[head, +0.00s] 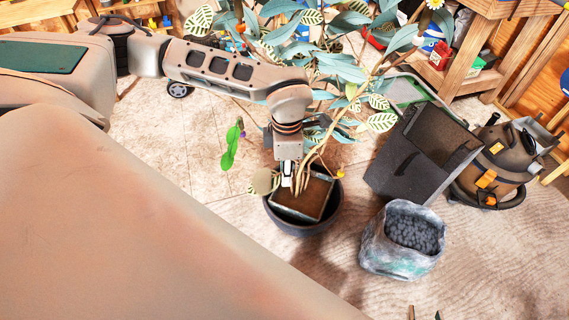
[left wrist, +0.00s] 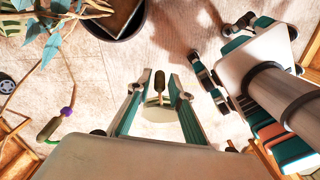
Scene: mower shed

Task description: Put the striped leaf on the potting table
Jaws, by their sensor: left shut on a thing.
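My left gripper (head: 287,182) is shut above the dark round pot (head: 335,205). Other striped leaves (head: 382,122) are on the tall plant. My right gripper (head: 424,314) shows only its spread fingertips at the bottom edge; it also appears in the left wrist view (left wrist: 218,58), empty. I cannot tell which wooden surface (head: 490,8) is the potting table.
A green leaf with a purple bead (head: 229,150) hangs left of the gripper. A dark open bin (head: 415,160), a bag of dark pellets (head: 375,245) and a shop vacuum (head: 495,165) stand right. Plant stems crowd the gripper. The floor left of the pot is clear.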

